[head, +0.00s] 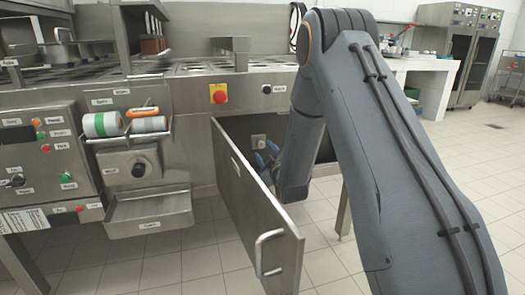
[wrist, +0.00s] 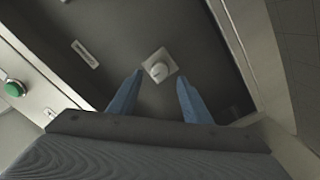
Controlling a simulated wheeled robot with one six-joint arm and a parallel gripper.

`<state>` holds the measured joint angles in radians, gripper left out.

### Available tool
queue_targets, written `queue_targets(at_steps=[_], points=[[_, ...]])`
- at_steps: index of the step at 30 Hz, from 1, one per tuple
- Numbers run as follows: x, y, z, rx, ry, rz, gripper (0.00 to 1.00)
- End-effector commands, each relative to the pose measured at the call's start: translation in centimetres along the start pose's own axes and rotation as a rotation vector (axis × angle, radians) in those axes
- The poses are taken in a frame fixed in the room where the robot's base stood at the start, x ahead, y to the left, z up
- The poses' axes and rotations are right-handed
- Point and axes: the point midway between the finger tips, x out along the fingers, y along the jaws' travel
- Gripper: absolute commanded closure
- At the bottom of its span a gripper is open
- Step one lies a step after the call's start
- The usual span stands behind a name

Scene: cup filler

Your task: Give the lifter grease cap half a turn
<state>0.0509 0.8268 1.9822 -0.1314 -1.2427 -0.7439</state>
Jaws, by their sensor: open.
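The grease cap (wrist: 158,70) is a small pale round knob on a square light plate, on the dark inner wall of an open compartment. It also shows in the head view (head: 258,142), small, just above my gripper. My gripper (wrist: 158,84) has two blue fingers, spread apart and empty. In the wrist view the cap lies just beyond and between the fingertips, and contact cannot be seen. In the head view my gripper (head: 268,152) is inside the compartment, partly hidden by the door and my arm.
The steel compartment door (head: 255,210) stands swung open toward the front, with a bar handle (head: 262,252). A red emergency button (head: 219,95) sits above the opening. A roll holder (head: 125,123) and tray (head: 148,208) stick out at left. Tiled floor is free in front.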

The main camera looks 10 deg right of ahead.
Motion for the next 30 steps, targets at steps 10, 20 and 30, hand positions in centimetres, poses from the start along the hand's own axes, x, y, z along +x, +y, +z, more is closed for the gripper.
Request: queue_targets(at_steps=[10, 20, 30], points=[[4.0, -0.1, 0.1, 0.001, -0.001, -0.001, 0.56], [4.3, 0.0, 0.1, 0.001, -0.002, -0.001, 0.57], [4.3, 0.0, 0.0, 0.003, -0.002, -0.001, 0.97]])
